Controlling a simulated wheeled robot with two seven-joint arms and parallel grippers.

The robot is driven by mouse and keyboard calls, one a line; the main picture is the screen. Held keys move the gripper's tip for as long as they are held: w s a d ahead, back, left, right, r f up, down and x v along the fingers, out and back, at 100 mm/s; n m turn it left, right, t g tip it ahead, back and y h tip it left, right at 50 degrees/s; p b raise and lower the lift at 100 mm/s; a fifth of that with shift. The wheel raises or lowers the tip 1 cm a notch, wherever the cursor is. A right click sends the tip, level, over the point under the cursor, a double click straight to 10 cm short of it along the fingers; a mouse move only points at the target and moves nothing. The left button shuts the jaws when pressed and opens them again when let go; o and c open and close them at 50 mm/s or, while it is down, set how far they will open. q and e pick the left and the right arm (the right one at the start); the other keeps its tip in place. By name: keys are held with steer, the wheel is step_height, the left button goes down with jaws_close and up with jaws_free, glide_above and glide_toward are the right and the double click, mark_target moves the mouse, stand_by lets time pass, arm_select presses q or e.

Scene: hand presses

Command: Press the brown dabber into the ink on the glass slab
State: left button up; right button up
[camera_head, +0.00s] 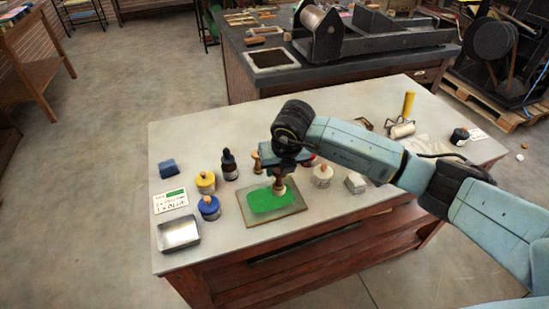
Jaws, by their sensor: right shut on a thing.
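The glass slab (292,211) lies flat on the near table and carries a patch of green ink (262,202). My right gripper (278,175) reaches in from the right and points down over the slab. It is shut on the brown dabber (279,187), which is upright at the right part of the green patch. The gripper hides the dabber's upper part. I cannot tell whether the dabber's underside touches the ink. My left gripper is out of view.
Left of the slab stand a yellow jar (206,183), a blue jar (209,208), a dark bottle (229,165) and a metal tray (179,234). The table's front strip is clear.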

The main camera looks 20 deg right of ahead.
mark_target(274, 175)
steer(key=shift+w+a+f+m+g+h+b, duration=0.1)
steer(key=shift+w+f+m+h+b, duration=0.3)
steer(key=shift+f+m+b, duration=0.65)
steer(key=shift+w+a+f+m+g+h+b, duration=0.1)
steer(key=shift+w+f+m+h+b, duration=0.4)
steer(key=shift+m, duration=1.1)
steer(key=shift+w+a+f+m+g+h+b, duration=0.1)
steer(key=shift+w+f+m+h+b, duration=0.3)
steer(key=shift+f+m, duration=0.75)
steer(key=shift+s+f+b, duration=0.2)
steer(key=shift+f+b, duration=0.2)
steer(key=shift+b, duration=0.2)
step_height(274, 175, up, 7)
steer(key=p, duration=0.5)
steer(key=shift+y, duration=0.3)
